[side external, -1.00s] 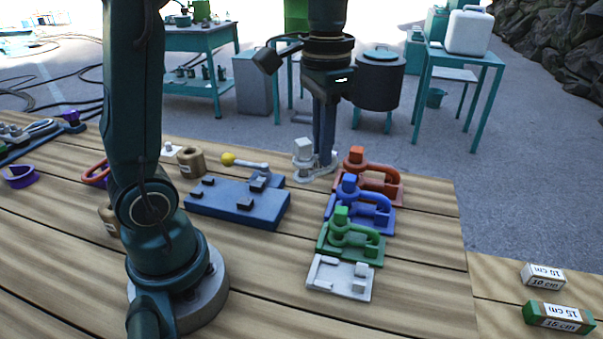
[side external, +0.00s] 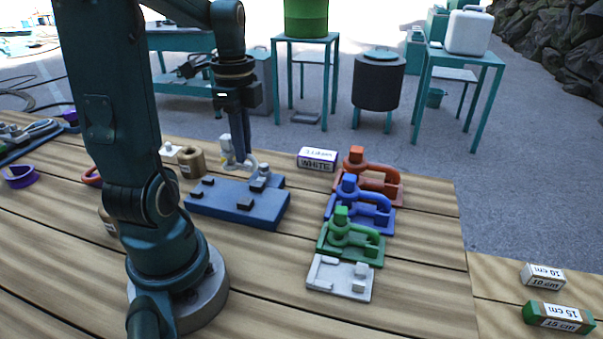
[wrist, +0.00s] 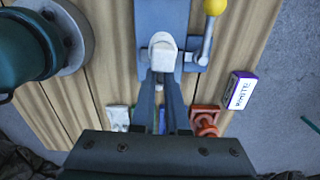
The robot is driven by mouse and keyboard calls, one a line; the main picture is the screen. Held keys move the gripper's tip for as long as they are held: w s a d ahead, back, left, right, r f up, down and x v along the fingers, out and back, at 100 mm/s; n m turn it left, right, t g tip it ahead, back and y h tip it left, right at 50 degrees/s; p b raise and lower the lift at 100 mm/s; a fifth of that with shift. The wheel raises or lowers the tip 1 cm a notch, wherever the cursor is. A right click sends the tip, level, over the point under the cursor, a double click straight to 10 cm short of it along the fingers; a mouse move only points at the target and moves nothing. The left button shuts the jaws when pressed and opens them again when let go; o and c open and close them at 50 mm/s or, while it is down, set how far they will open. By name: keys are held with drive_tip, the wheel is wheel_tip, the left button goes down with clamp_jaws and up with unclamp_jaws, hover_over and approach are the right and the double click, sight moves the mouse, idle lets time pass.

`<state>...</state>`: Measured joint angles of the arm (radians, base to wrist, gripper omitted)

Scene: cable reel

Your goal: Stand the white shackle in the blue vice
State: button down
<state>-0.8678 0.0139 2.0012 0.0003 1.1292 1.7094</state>
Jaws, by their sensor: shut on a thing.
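The white shackle (side external: 227,150) is held by my gripper (side external: 247,163) above the far side of the blue vice (side external: 240,207). Its square-headed part points up and its loop is low near the vice. In the wrist view my fingertips (wrist: 163,72) are closed on the white shackle (wrist: 163,45), over the vice (wrist: 150,12). The vice's handle ends in a yellow ball (wrist: 215,5) right of the shackle. I cannot tell whether the shackle touches the vice.
Red (side external: 374,177), blue (side external: 360,207) and green (side external: 350,240) shackles stand on matching bases at right. An empty white base (side external: 340,278) is in front. A box marked WHITE (side external: 317,158) stands at the back. Brown cylinders (side external: 190,162) are left of the vice.

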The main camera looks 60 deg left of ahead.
sight(240, 165)
drive_tip(key=shift+s+a+n, duration=0.3)
drive_tip(key=shift+s+a, duration=0.05)
drive_tip(key=shift+a, duration=0.05)
drive_tip(key=shift+f, duration=3.05)
drive_tip(key=shift+f, duration=0.4)
drive_tip(key=c, duration=0.8)
unclamp_jaws()
drive_tip(key=shift+c, duration=0.2)
